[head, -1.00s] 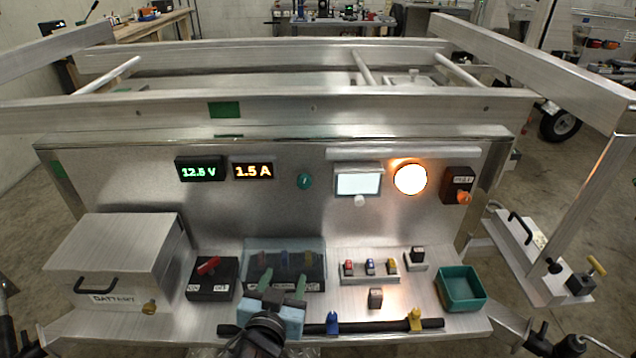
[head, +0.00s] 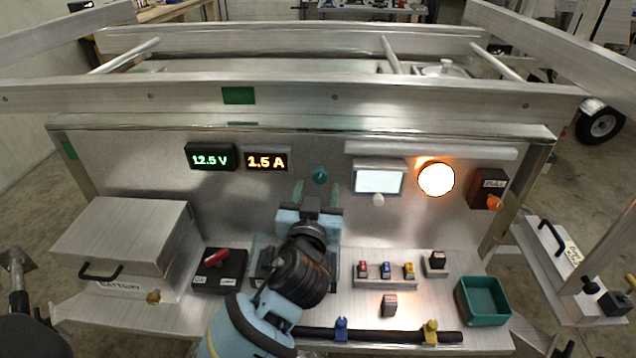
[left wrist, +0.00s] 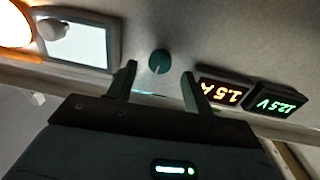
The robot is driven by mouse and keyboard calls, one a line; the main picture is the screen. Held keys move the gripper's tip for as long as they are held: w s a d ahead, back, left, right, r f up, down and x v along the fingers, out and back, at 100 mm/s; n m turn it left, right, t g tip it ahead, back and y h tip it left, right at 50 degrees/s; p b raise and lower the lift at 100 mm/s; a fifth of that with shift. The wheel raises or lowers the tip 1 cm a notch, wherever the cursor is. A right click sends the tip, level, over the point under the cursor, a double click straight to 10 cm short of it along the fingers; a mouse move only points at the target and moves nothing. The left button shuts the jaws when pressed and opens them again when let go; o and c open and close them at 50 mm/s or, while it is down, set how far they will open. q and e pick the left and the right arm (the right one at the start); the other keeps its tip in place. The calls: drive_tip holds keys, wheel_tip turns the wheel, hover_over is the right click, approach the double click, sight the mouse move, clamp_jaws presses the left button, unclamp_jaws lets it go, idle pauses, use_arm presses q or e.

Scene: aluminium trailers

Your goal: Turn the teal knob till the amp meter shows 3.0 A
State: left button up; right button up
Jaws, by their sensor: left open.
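The teal knob (head: 320,175) is on the upright metal panel, right of the meters. The amp meter (head: 266,161) reads 1.5 A in orange digits. My left gripper (head: 316,192) is open with its green fingers pointing up at the panel, just below and in front of the knob. In the left wrist view, the knob (left wrist: 159,62) shows beyond and between the two spread fingertips (left wrist: 158,74), not touched by them. The amp meter (left wrist: 221,91) also shows there, upside down. My right gripper is not in view.
The volt meter (head: 210,157) reads 12.5 V. Right of the knob are a white screen (head: 379,181), a lit round lamp (head: 436,179) and a box with an orange knob (head: 488,188). Below are a battery box (head: 125,240), a red switch (head: 217,258), fuses and a teal tray (head: 482,300).

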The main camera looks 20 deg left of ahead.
sight(320, 174)
use_arm(q)
drive_tip(key=shift+x, duration=1.35)
drive_tip(key=c, duration=1)
